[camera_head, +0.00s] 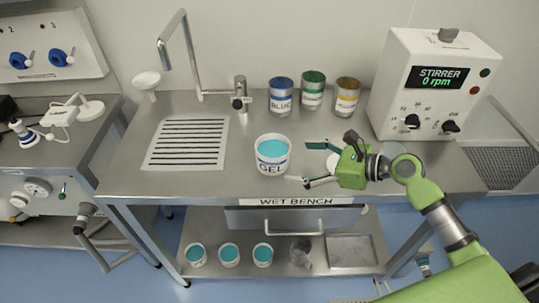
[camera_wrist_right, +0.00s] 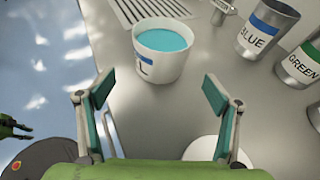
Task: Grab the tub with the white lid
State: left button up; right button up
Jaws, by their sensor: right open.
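A white round lid (camera_head: 333,163) shows on the bench top, partly hidden behind my right gripper. It also shows at the bottom of the right wrist view (camera_wrist_right: 203,150), cut by the gripper body. The tub under it is hidden. My right gripper (camera_head: 303,163) is open and empty, its fingers pointing left towards an open white GEL tub (camera_head: 272,163) with teal contents. In the right wrist view this GEL tub (camera_wrist_right: 158,62) stands beyond the fingertips, apart from them. A small dark and green shape (camera_wrist_right: 14,127), seemingly my left gripper, shows at the left edge.
Cans marked BLUE (camera_head: 281,100), green (camera_head: 312,93) and yellow (camera_head: 346,98) stand at the back. The stirrer box (camera_head: 425,90) stands right, a tap and drain grid (camera_head: 188,143) left. Several teal tubs (camera_head: 229,256) sit on the lower shelf. The bench front left is clear.

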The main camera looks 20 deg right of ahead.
aim_at(288, 160)
jog(key=x, duration=0.4)
jog(key=p+x, duration=0.1)
jog(key=x, duration=0.4)
jog(key=shift+w+a, duration=0.2)
jog(key=shift+w, duration=0.05)
jog(key=shift+c, duration=0.3)
jog(key=c, duration=1.5)
